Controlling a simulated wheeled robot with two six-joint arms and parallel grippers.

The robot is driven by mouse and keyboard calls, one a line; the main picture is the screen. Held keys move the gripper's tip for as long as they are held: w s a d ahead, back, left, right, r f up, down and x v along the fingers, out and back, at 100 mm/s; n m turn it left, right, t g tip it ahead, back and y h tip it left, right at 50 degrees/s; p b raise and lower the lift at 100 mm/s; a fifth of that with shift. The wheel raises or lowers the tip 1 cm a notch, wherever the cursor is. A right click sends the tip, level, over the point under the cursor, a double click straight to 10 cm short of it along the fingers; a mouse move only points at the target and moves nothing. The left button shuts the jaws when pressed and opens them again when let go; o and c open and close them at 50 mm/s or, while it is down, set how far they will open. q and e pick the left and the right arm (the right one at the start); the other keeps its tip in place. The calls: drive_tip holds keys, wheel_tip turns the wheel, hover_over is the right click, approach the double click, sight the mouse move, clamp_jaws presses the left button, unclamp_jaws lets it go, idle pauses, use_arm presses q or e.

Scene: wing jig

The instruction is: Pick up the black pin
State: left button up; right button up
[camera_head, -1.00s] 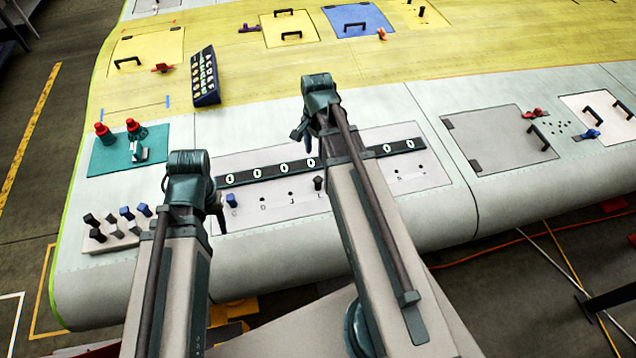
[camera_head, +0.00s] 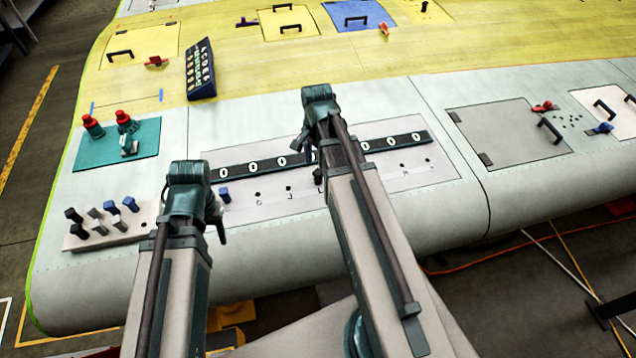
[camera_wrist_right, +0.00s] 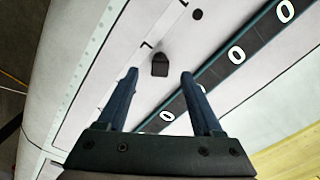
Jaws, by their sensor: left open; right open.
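A black pin (camera_wrist_right: 159,66) stands in the light panel in the right wrist view. In the head view the same pin (camera_head: 318,176) is partly hidden behind my right arm. My right gripper (camera_wrist_right: 160,73) is open and empty. In its wrist view the pin appears between the two fingertips; whether it lies below them or level with them I cannot tell. My left gripper (camera_head: 219,222) is open, near a blue pin (camera_head: 224,195) at the left end of the panel. Its fingers are mostly hidden by the wrist.
A pale rack (camera_head: 108,236) at the left holds several black, grey and blue pins. A teal mat (camera_head: 90,153) carries red-capped items. A dark numbered strip (camera_head: 395,142) crosses the panel above a row of holes. A button box (camera_head: 200,72) stands further back.

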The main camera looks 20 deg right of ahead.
sight(318, 171)
use_arm(q)
wheel_tip(318, 171, down, 5)
drive_tip(key=b, duration=0.5)
drive_tip(key=shift+f, duration=0.2)
use_arm(e)
drive_tip(key=f, duration=0.5)
drive_tip(key=shift+w+d+f, duration=0.1)
drive_tip(key=shift+d+f, duration=0.05)
drive_tip(key=shift+d, duration=0.05)
use_arm(q)
drive_tip(key=shift+r, duration=0.1)
use_arm(e)
drive_tip(key=shift+c, duration=0.4)
clamp_jaws()
